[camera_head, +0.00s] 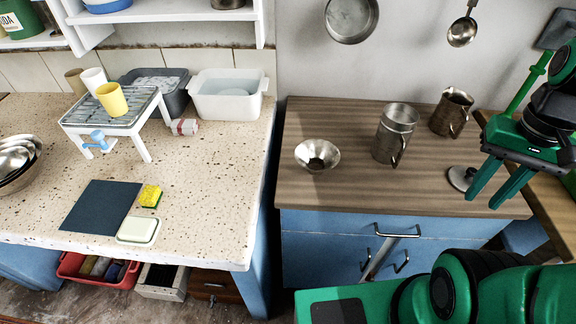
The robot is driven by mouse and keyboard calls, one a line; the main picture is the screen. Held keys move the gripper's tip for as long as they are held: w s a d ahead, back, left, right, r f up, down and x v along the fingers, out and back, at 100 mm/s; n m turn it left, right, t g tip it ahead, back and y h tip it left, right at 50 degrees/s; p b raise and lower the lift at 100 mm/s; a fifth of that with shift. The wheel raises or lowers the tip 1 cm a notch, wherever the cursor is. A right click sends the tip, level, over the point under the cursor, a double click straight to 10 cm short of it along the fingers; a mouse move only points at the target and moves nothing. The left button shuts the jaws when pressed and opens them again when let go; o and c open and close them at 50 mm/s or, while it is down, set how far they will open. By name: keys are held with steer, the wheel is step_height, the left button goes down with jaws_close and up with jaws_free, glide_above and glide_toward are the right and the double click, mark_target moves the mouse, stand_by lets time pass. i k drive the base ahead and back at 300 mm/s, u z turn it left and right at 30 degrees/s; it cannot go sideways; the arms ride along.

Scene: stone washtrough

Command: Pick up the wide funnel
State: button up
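A wide metal funnel (317,154), silvery and bowl-shaped with a dark centre, sits on the wooden counter (350,191) over the blue drawers, near the counter's left side. My green gripper (490,190) is at the right, above the counter's right part. Its two fingers point down and left and are spread apart, with nothing seen between them. It is well to the right of the funnel, not touching it. The funnel's underside is hidden.
A tall metal mug (395,134) stands right of the funnel, with a metal jug (452,111) behind it. A round metal lid (461,178) lies by my gripper. A pan (351,18) and ladle (462,31) hang above. The counter's front middle is clear.

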mark_target(322, 152)
steer(key=u, duration=1.75)
steer(key=k, duration=1.55)
steer(key=z, duration=0.9)
steer(key=i, duration=1)
steer(key=u, duration=0.05)
